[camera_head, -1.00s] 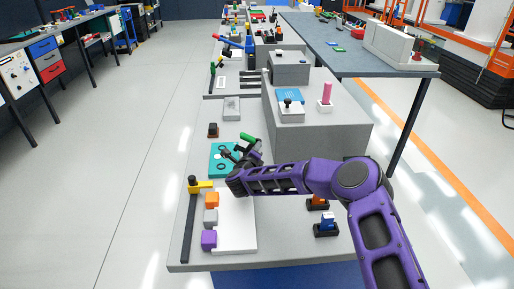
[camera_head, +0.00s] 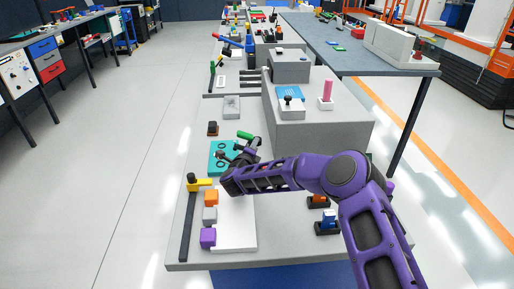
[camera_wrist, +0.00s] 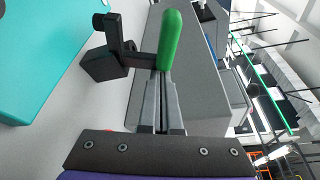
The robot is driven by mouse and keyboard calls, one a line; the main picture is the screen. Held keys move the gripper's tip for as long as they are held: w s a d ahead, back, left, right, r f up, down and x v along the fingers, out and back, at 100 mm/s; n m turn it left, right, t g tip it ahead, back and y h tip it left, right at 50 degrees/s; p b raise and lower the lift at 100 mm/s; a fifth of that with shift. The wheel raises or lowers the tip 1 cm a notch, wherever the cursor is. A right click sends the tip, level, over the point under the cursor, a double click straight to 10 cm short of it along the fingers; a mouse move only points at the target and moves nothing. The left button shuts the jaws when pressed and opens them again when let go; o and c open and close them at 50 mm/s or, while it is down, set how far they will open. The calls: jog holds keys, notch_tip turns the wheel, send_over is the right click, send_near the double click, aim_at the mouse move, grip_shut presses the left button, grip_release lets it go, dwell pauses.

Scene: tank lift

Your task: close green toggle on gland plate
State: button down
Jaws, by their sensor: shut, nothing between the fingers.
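The green toggle handle (camera_head: 246,135) stands beside the teal gland plate (camera_head: 217,161) on the grey bench. In the wrist view the green handle (camera_wrist: 169,40) is large, with its dark bracket (camera_wrist: 108,58) to the left and the teal plate (camera_wrist: 50,60) further left. My gripper (camera_wrist: 161,78) is shut with nothing in it. Its fingertips point at the lower end of the green handle and overlap the dark lever arm in the picture; I cannot tell whether they touch it. In the head view my purple arm hides part of the toggle base.
A grey box (camera_head: 330,135) stands right of the toggle. A white plate (camera_head: 236,225) with orange, grey and purple blocks beside it lies nearer, next to a yellow-handled black lever (camera_head: 189,225). A small black-and-brown switch (camera_head: 213,128) sits beyond the teal plate.

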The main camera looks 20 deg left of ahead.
jog(key=shift+s+a+r+n+t+b, duration=0.15)
jog(key=shift+a+n+t+b, duration=0.15)
jog(key=shift+n+b, duration=0.4)
jog(key=shift+s+a+n+t+b, duration=0.2)
jog(key=shift+a+n+t+b, duration=0.1)
jog(key=shift+n+b, duration=0.4)
jog(key=shift+s+a+r+n+t+b, duration=0.15)
jog(key=shift+a+n+t+b, duration=0.15)
jog(key=shift+n+b, duration=0.4)
